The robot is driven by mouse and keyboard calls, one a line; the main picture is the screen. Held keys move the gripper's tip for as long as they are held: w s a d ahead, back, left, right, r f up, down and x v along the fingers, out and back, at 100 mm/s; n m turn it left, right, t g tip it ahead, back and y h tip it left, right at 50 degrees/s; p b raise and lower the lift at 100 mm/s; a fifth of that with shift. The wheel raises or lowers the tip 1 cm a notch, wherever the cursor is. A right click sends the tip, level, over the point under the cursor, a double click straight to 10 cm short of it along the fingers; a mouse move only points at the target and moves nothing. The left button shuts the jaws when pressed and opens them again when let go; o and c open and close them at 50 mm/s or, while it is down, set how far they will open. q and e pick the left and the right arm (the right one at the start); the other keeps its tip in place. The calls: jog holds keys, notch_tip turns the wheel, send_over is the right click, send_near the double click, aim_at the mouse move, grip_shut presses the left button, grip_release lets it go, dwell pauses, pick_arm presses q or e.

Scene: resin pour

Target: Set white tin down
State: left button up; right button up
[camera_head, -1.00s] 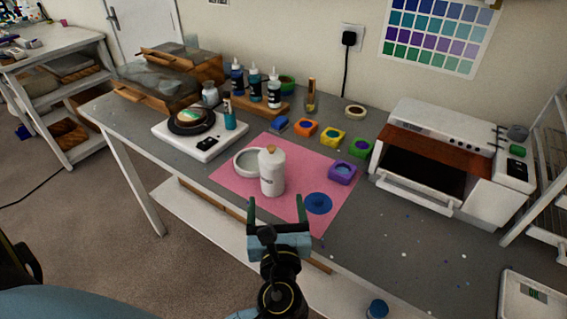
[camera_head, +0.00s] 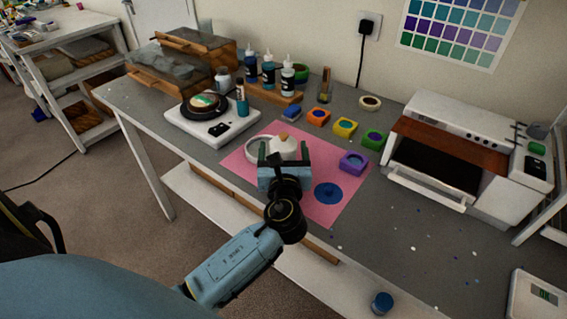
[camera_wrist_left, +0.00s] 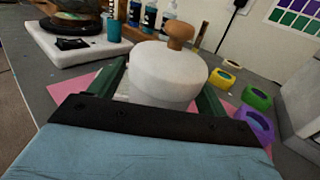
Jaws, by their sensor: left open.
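The white tin (camera_head: 284,146) with a wooden knob on its lid stands upright on the pink mat (camera_head: 322,212). My left gripper (camera_head: 284,152) is open, with one finger on each side of the tin. The gripper's palm hides the tin's lower part in the head view. In the left wrist view the tin (camera_wrist_left: 165,70) stands between the green fingers, and its lower part is hidden behind the gripper body. I cannot tell whether either finger touches it. My right gripper is not in view.
A white round dish (camera_head: 254,155) is close on the tin's left. A purple mould (camera_head: 353,162) and a blue disc (camera_head: 328,193) are to its right. The grey tabletop's front right is mostly clear.

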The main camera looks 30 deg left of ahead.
pick_arm(q)
jog(key=shift+w+a, duration=0.2)
jog(key=shift+w, duration=0.1)
jog(key=shift+c, duration=0.4)
jog(key=shift+r, duration=0.1)
jog(key=c, duration=1.1)
